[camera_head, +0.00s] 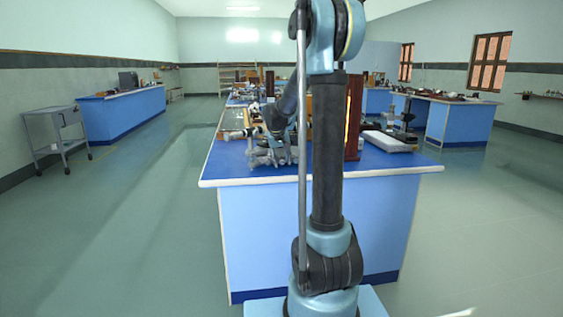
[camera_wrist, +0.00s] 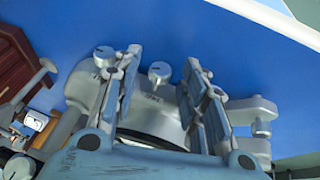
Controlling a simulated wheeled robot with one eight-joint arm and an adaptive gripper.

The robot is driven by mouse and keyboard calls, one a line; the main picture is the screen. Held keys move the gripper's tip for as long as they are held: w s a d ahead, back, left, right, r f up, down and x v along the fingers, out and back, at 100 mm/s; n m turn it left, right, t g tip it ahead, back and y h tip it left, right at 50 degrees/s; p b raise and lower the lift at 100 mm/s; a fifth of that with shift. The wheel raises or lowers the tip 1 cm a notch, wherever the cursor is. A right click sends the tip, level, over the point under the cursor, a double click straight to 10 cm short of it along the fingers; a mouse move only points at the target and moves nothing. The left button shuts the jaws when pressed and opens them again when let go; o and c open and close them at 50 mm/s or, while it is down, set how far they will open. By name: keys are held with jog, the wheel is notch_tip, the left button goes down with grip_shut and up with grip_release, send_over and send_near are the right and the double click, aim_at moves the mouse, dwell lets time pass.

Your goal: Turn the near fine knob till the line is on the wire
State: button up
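In the wrist view my gripper (camera_wrist: 165,62) is open, its two grey fingers spread apart. Between them, apart from both, a small round light-grey knob (camera_wrist: 159,72) shows in front of the spectrometer's grey metal body (camera_wrist: 152,105). A second similar knob (camera_wrist: 103,56) shows just left of the left finger. I cannot tell which one is the near fine knob. In the head view my gripper (camera_head: 272,152) is low over the near left part of the blue bench top; the instrument and knobs blend with it there. The line and the wire are not visible.
The blue bench top (camera_head: 230,168) is clear at its near left corner. A tall wooden case (camera_head: 354,115) with a lit strip stands right of my arm, beside a pale flat-topped box (camera_head: 388,141). A red-brown wooden thing (camera_wrist: 18,62) is at left in the wrist view.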

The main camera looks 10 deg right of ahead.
grip_shut()
jog(key=shift+h, duration=0.4)
grip_release()
jog(key=shift+a, duration=0.1)
jog(key=v, duration=1.2)
